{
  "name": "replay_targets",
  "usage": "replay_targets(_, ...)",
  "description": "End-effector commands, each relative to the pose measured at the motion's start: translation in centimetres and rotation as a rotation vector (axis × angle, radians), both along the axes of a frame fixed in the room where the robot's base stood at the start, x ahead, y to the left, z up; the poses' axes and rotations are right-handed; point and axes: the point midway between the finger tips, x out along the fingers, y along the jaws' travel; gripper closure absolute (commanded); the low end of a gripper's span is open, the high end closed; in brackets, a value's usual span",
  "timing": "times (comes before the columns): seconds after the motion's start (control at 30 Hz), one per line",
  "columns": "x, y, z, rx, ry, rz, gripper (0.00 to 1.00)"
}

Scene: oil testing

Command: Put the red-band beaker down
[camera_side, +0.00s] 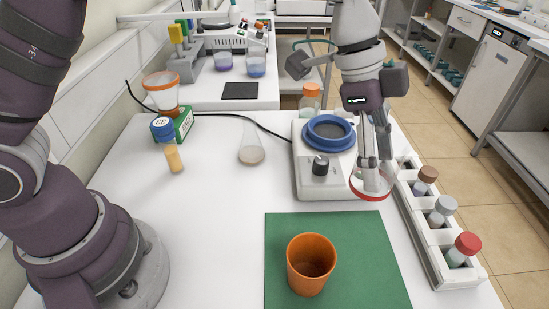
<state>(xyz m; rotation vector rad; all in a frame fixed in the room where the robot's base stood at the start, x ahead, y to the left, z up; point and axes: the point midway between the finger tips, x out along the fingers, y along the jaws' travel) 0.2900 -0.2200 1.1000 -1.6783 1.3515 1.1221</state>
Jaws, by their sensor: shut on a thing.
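The red-band beaker (370,193) is a clear vessel with a red band around it, at centre right. My gripper (373,178) points down from above and is shut on the beaker, its fingers hiding part of it. In this view the beaker overlaps the front right corner of the white hotplate device (311,183) and lies close to the white bottle rack (425,245). I cannot tell whether its base touches a surface.
A green mat (380,270) at the front bears an orange cup (311,265). The rack holds several capped bottles. The white table is clear left of the mat.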

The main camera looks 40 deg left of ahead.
Motion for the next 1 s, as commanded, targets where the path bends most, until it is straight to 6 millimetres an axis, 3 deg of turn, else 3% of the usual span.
replay_targets(0.4,-11.2,2.2,0.0,-0.001,0.001,-0.831,0.85)
replay_targets(0.6,-15.4,3.7,0.0,-0.002,0.0,-1.132,0.85)
replay_targets(0.77,-18.0,4.7,0.0,-0.002,0.001,-1.313,0.85)
replay_targets(1.0,-18.2,4.7,-3.3,-0.007,0.008,-1.319,0.85)
